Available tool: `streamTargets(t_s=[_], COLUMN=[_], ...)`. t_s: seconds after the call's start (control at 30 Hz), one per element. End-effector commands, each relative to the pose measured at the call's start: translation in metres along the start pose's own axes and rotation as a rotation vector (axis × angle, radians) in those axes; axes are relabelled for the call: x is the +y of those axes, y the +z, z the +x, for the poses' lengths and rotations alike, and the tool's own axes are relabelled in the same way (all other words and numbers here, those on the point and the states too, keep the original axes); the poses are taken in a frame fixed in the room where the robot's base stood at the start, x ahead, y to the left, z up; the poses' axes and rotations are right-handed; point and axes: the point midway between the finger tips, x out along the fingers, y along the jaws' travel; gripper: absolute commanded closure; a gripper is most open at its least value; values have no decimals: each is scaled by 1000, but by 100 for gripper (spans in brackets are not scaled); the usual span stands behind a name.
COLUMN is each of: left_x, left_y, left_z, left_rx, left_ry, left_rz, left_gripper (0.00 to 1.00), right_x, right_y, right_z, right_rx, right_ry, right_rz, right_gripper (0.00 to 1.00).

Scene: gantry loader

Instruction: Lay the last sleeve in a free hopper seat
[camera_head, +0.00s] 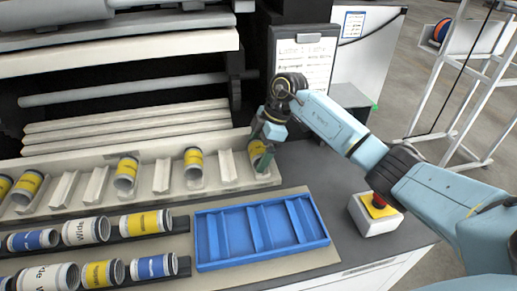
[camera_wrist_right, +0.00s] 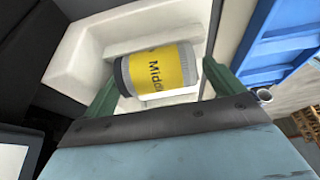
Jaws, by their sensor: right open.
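A yellow sleeve with grey ends (camera_head: 258,153) sits in the rightmost seat of the white hopper rack (camera_head: 150,151), partly hidden by my right gripper (camera_head: 265,152). In the right wrist view the same sleeve (camera_wrist_right: 160,68), its label partly readable, lies tilted in the white seat (camera_wrist_right: 80,50). The green fingers of my right gripper (camera_wrist_right: 163,88) stand apart on either side of it, open. Several other yellow sleeves, such as this one (camera_head: 193,163), lie in the rack between white dividers (camera_head: 161,177). My left gripper does not show.
An empty blue tray (camera_head: 262,204) with compartments lies in front of the rack. Several white, yellow and blue sleeves (camera_head: 86,230) lie on dark rails at front left. A red button on a white box (camera_head: 376,214) stands at right. A clipboard (camera_head: 303,62) stands behind my right gripper.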

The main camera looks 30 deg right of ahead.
Motion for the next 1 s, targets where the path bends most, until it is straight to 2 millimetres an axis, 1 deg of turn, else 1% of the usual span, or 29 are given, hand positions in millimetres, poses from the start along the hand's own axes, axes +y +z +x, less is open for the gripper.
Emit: streamTargets(t_s=[0.07,0.17,0.27,0.5,0.6,0.7,0.83,1.0], left_x=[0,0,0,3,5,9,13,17], left_y=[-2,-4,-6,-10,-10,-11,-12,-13], left_z=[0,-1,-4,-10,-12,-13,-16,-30], left_rx=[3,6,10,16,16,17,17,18], left_ry=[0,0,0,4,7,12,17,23], left_rz=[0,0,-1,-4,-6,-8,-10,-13], left_gripper=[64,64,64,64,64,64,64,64], right_x=[1,2,3,1,0,-1,-2,-2], right_y=[1,-2,-8,-27,-32,-36,-39,-44], right_z=[0,-7,-22,-66,-80,-89,-96,-108], right_rx=[-1,-1,1,1,0,0,0,0], right_ry=[5,7,12,10,8,6,3,2], right_rz=[2,1,-1,-2,-2,-1,0,0], right_gripper=[0,0,0,0,0,0,0,0])
